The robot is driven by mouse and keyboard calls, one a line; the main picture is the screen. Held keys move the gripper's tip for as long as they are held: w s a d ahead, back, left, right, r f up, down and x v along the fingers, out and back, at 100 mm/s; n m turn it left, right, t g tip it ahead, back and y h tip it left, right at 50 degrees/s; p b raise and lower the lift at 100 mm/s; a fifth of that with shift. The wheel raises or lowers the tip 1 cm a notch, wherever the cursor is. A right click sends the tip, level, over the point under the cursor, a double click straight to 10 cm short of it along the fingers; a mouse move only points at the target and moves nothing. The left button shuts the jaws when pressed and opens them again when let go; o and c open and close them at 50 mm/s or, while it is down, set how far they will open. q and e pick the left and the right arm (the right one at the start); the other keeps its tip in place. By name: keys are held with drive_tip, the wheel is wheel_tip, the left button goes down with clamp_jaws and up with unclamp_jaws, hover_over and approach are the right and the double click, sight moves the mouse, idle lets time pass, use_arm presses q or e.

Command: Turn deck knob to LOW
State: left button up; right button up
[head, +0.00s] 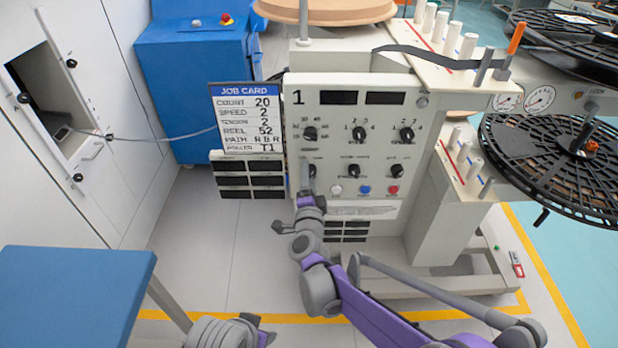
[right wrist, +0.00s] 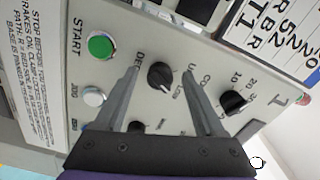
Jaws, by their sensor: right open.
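The deck knob (right wrist: 160,75) is a black round knob on the beige panel of station 1 (head: 436,103). In the right wrist view its label begins "DE" and is partly hidden. My right gripper (right wrist: 159,72) is open, with one finger on each side of the knob; contact is not clear. In the head view my right gripper (head: 306,190) is up against the panel's lower left, just below the knob (head: 312,170). The knob's pointer setting is hard to read. Part of my left gripper (head: 263,332) shows at the bottom edge; its jaws are unclear.
The job card (head: 243,120) hangs left of the panel. A blue table (head: 75,290) stands at lower left. Black reels (head: 555,165) jut out at right.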

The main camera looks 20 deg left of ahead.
drive_tip(key=v, duration=1)
drive_tip(key=shift+s+p, duration=0.35)
drive_tip(key=shift+p, duration=0.05)
drive_tip(key=shift+d, duration=0.1)
